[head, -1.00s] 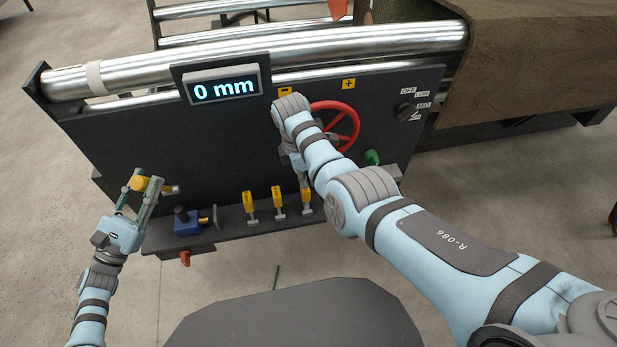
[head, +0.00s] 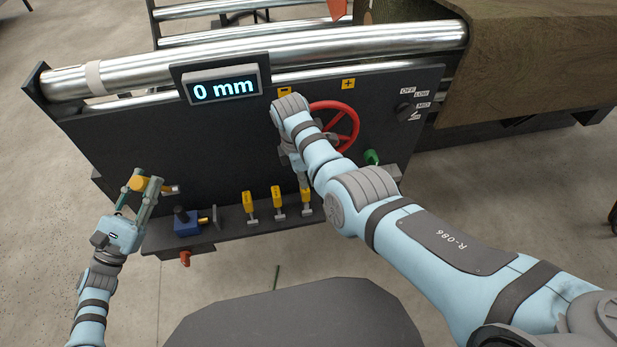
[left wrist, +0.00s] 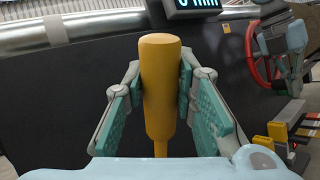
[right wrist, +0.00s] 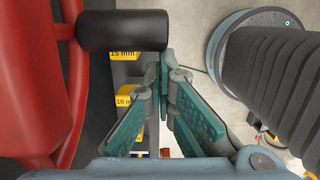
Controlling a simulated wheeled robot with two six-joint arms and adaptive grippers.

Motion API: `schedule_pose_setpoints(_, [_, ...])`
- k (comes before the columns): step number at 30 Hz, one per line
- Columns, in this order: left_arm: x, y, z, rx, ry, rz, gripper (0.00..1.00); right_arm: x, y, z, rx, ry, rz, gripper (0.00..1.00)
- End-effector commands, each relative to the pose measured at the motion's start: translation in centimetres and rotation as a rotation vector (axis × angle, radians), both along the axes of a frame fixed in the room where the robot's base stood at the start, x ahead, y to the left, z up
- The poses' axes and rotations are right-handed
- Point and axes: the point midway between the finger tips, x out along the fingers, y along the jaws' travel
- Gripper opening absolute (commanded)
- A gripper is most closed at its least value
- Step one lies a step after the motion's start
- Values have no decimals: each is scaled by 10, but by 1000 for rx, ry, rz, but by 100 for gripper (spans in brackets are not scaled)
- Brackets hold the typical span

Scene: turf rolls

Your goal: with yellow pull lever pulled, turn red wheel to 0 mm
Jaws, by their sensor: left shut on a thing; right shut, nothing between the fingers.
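The display (head: 225,88) on the dark panel reads "0 mm". The yellow pull lever (left wrist: 160,95) stands between the fingers of my left gripper (head: 143,187), which is shut on it at the panel's left side. The red wheel (head: 347,122) is on the panel's right half, partly hidden behind my right arm. In the right wrist view the red wheel (right wrist: 35,90) fills the left side, with its black handle (right wrist: 122,30) just beyond the fingertips. My right gripper (right wrist: 163,75) is shut and empty, close beside the handle; contact is hard to judge. In the head view my right arm hides its fingers.
Below the panel, a ledge holds a blue block (head: 187,222) and several yellow tags (head: 278,199), some reading 10 and 15 mm. Metal rollers (head: 300,45) run along the top.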

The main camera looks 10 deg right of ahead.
Motion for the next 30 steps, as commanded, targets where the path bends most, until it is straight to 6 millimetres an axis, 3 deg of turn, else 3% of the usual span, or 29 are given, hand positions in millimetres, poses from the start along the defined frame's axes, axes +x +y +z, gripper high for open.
schedule_pose_setpoints(1, [1, 5, -2, 1, 9, 12, 0, 1, -8, 0, -16, -2, -11, 0])
schedule_pose_setpoints(25, [1, 5, -2, 1, 9, 12, 0, 2, -8, 2, -15, -5, -10, 0])
schedule_pose_setpoints(30, [1, 5, -2, 1, 9, 12, 0, 4, -5, 21, -14, -10, -11, 0])
